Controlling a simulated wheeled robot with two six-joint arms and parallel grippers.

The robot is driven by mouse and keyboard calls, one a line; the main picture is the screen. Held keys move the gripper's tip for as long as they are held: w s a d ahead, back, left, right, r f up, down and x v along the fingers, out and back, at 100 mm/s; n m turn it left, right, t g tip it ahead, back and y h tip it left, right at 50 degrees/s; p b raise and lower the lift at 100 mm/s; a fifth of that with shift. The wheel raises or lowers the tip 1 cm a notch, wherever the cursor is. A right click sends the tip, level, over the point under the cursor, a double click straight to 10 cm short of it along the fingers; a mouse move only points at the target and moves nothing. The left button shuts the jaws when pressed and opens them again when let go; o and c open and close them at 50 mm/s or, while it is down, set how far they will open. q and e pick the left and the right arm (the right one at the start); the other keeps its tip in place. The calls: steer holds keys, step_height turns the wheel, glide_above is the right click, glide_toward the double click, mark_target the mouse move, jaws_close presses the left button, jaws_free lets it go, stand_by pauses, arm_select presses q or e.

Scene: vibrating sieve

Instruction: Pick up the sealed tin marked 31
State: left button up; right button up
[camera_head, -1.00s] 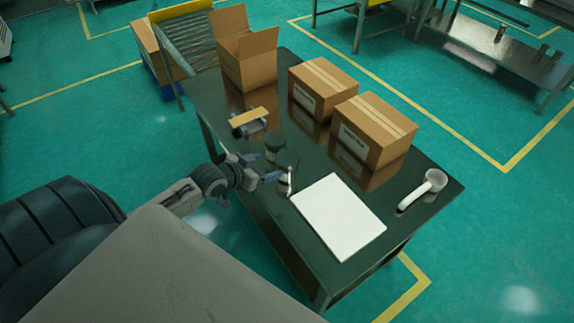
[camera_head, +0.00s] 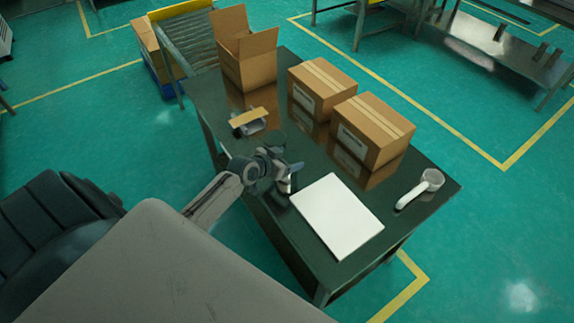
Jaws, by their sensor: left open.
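My left gripper (camera_head: 290,178) is open, low over the near left edge of the dark table (camera_head: 232,140). A small pale, upright object (camera_head: 286,186) shows at its fingers. It may be a tin, but it is partly hidden, and I cannot read a 31 or tell whether the fingers touch it. A dark, round-looking item (camera_head: 277,141) is mostly covered by my left wrist. My right gripper is not in view.
A white board (camera_head: 337,215) lies right of my gripper. A white handled scanner or cup (camera_head: 421,188) is at the right end. Two closed cartons (camera_head: 372,130) and an open carton (camera_head: 248,62) line the far side. A tape dispenser-like item (camera_head: 248,121) stands left.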

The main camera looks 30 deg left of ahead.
arm_select(q)
steer(key=shift+s, duration=0.1)
steer(key=shift+c, duration=0.2)
steer(key=c, duration=0.7)
steer(key=shift+r, duration=0.2)
